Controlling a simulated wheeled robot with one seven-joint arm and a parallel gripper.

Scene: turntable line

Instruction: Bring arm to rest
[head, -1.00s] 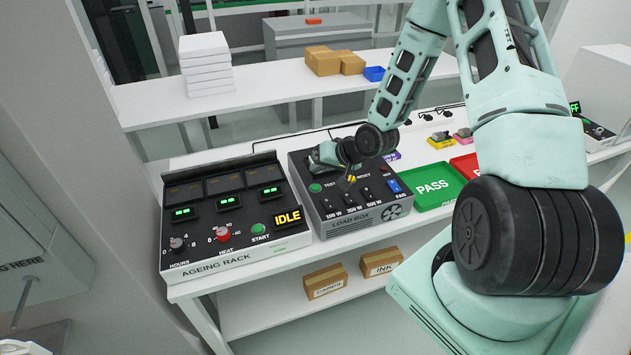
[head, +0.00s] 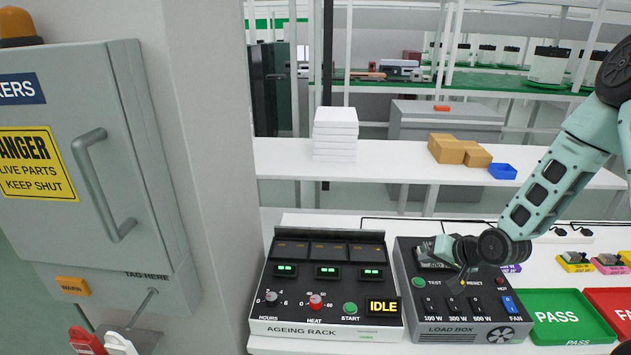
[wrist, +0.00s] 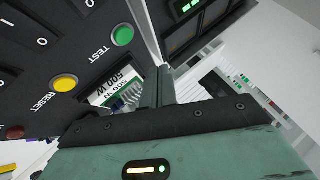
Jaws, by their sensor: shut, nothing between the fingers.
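My gripper (head: 462,275) is over the load box (head: 470,329), near its TEST and RESET buttons. In the wrist view my gripper (wrist: 158,75) shows its fingers shut together with nothing between them. The green TEST button (wrist: 122,35) and yellow RESET button (wrist: 65,84) lie just left of the fingers. A unit labelled 500 W (wrist: 115,83) sits in the load box beside the fingers, partly hidden by them. I cannot tell whether the fingertips touch the box.
The ageing rack (head: 325,333), showing IDLE, stands left of the load box. The green PASS tray (head: 565,315) and red FAIL tray (head: 612,308) are to the right. A grey cabinet (head: 110,170) with a handle and a pillar stand at the left. A shelf behind holds white boxes (head: 335,134).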

